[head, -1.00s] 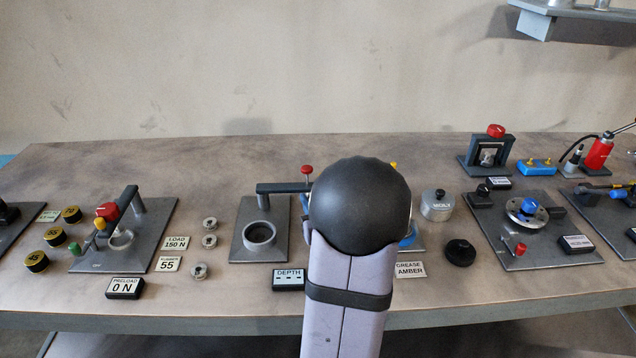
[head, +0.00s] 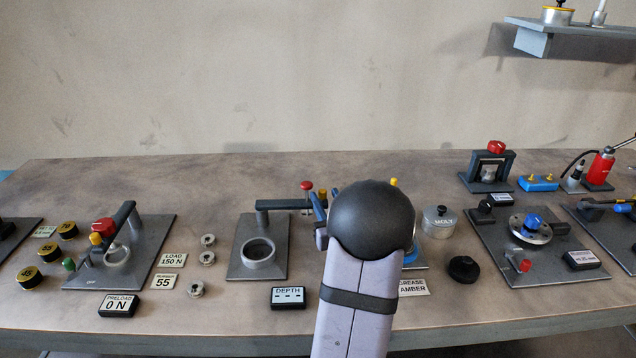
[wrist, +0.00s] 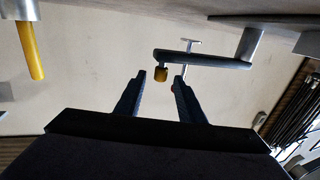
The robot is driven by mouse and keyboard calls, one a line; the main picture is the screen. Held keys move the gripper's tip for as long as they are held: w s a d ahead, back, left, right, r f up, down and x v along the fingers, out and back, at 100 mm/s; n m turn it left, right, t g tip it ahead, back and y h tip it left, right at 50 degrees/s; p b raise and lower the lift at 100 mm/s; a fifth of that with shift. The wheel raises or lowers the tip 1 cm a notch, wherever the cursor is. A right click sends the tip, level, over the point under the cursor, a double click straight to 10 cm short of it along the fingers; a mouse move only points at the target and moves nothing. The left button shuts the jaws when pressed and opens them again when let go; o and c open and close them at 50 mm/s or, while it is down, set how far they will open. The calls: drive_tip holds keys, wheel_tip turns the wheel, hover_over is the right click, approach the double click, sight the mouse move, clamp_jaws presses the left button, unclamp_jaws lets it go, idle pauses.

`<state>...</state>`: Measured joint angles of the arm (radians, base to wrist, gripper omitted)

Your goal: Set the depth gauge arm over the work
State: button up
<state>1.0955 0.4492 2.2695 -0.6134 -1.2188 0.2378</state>
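The depth gauge arm (head: 280,204) is a dark bar on a post. It points right, away from the ring-shaped work (head: 258,252) on its grey plate (head: 240,267). A red knob (head: 307,185) stands near the bar's free end. My forearm hides most of the gripper in the head view.
The depth display (head: 288,297) shows dashes. A preload station (head: 140,262) lies left, with small metal parts (head: 208,258) between. A grease station is partly hidden behind my arm. The MOLY tin (head: 438,222) and a black knob (head: 463,269) are to the right.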

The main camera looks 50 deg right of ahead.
sight(321, 190)
drive_tip(key=p+x, duration=0.1)
drive_tip(key=x, duration=0.6)
drive_tip(key=shift+w+d, duration=0.1)
drive_tip(key=shift+w, duration=0.05)
clamp_jaws()
